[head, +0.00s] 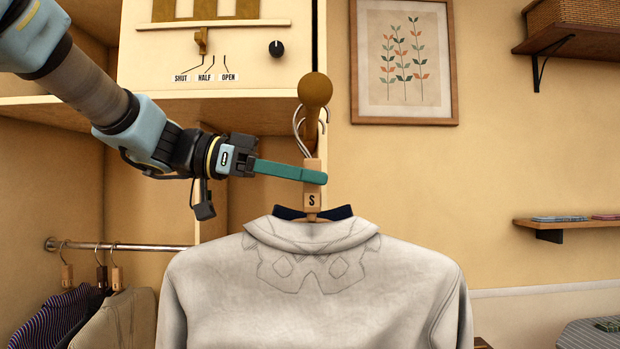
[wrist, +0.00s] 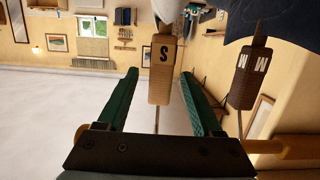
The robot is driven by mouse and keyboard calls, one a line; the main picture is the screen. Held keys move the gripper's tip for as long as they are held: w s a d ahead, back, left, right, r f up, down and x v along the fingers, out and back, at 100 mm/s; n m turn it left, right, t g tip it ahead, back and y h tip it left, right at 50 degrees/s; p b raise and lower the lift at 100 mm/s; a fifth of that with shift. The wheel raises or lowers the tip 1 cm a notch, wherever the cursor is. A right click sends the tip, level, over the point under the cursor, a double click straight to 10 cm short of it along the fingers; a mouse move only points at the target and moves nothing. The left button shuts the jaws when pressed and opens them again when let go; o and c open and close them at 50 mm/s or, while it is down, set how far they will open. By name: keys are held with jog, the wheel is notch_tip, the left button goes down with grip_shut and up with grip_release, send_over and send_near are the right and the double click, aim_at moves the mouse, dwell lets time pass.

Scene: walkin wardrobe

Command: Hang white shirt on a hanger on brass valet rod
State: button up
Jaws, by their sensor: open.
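The white shirt (head: 315,290), pale grey-white with a patterned yoke, hangs upright on a hanger with a wooden block marked S (head: 312,190). The brass valet rod (head: 315,90) shows its round knob end-on above it. Silver hooks (head: 299,125) are at the rod just behind the knob; their exact seating is hard to see. My gripper (head: 310,173) is open at the S block. In the wrist view, the teal fingers stand either side of the S block (wrist: 163,70), with visible gaps. A second lettered block (wrist: 248,78) is outside the right finger.
A dark navy garment (head: 285,212) shows behind the shirt's collar. A cabinet panel (head: 205,60) with a slider and knob is behind my arm. A lower rail (head: 85,245) at left holds several garments. The wall to the right has a picture (head: 404,60) and shelves.

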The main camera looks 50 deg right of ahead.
jog(key=b+v, duration=0.3)
jog(key=v, duration=0.6)
jog(key=shift+w+a+r, duration=0.15)
jog(key=shift+w+a, duration=0.2)
jog(key=shift+w, duration=0.1)
